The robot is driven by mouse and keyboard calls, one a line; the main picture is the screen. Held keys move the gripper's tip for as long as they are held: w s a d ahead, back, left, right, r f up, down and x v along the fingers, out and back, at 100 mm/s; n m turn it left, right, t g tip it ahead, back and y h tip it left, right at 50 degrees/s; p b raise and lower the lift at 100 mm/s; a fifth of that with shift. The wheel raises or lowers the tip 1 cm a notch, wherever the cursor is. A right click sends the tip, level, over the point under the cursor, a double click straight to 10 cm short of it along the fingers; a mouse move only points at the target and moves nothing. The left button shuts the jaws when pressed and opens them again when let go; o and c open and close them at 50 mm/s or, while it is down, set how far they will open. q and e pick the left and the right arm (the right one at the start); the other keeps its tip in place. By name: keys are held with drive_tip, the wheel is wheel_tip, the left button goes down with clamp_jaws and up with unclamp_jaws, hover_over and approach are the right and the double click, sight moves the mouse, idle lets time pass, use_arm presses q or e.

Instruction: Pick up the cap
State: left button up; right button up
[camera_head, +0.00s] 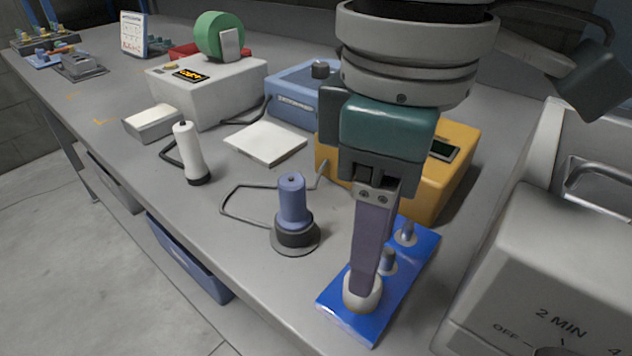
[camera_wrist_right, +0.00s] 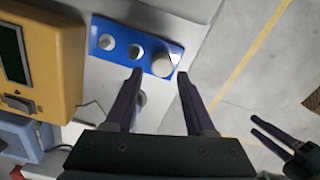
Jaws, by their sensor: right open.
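The cap, taken to be the wide pale round piece (camera_head: 363,298), stands at the near end of a blue plate (camera_head: 345,325) on the bench. It also shows in the right wrist view as a pale disc (camera_wrist_right: 163,64). My right gripper (camera_head: 366,283) reaches down over it, and one finger hides part of it. In the right wrist view the right gripper (camera_wrist_right: 160,75) is open, with its fingertips apart at either side of the cap; contact cannot be told. A dark two-pronged gripper, apparently my left (camera_wrist_right: 256,127), shows at the lower right there, partly cut off.
Two smaller grey caps (camera_head: 387,261) (camera_head: 405,234) stand on the same plate. A yellow device (camera_head: 455,165) is behind, and a blue-handled tool (camera_head: 292,205) is to the left. A large pale machine (camera_head: 560,270) is close on the right. The bench's front edge is near.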

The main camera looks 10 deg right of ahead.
sight(360, 305)
wheel_tip(360, 305, down, 5)
drive_tip(key=shift+a+f+b, duration=0.1)
drive_tip(key=shift+a+b, duration=0.05)
drive_tip(key=shift+b, duration=0.4)
clamp_jaws()
